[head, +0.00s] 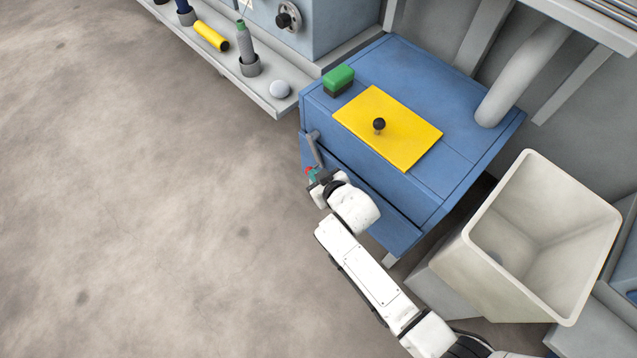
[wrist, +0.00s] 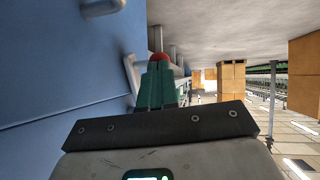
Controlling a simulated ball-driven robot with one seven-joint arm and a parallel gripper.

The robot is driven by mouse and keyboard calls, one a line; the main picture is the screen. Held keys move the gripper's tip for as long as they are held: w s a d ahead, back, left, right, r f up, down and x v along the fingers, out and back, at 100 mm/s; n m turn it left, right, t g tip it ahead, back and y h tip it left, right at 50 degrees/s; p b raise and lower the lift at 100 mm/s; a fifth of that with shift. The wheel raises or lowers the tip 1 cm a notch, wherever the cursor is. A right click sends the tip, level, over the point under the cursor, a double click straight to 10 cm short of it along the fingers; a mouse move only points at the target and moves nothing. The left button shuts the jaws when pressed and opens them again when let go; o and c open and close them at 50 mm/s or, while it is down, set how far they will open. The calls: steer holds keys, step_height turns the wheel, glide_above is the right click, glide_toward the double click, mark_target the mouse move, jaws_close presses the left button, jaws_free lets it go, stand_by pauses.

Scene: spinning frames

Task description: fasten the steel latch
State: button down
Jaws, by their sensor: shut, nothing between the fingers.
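The steel latch appears to be the grey bar (head: 315,150) on the front of the blue cabinet (head: 345,185), near its left corner. Its lower end is close to my gripper. In the wrist view a grey bar (wrist: 131,74) stands out from the blue face just left of my fingers. My gripper (head: 311,173) is shut and empty, in front of the cabinet; its green fingers (wrist: 157,82) show together in the wrist view. A red rounded tip (wrist: 158,56) shows at their far end; I cannot tell whether it belongs to the latch or touches the fingers.
A yellow plate with a black knob (head: 379,124) and a green block (head: 339,76) lie on the cabinet top. A beige bin (head: 470,255) stands to the right. A grey shelf (head: 270,100) with several items is at upper left. The floor at left is clear.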

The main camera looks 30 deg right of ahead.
steer(key=w+f+t+b, duration=0.1)
steer(key=b, duration=0.3)
steer(key=w+f+t+b, duration=0.1)
steer(key=t+b, duration=0.1)
steer(key=b, duration=0.2)
steer(key=shift+w+a+f+y+b, duration=0.25)
steer(key=shift+a+y+b, duration=0.15)
steer(key=shift+w+a+b, duration=0.1)
steer(key=shift+w+b, duration=0.2)
steer(key=shift+b, duration=0.3)
steer(key=shift+s, duration=0.15)
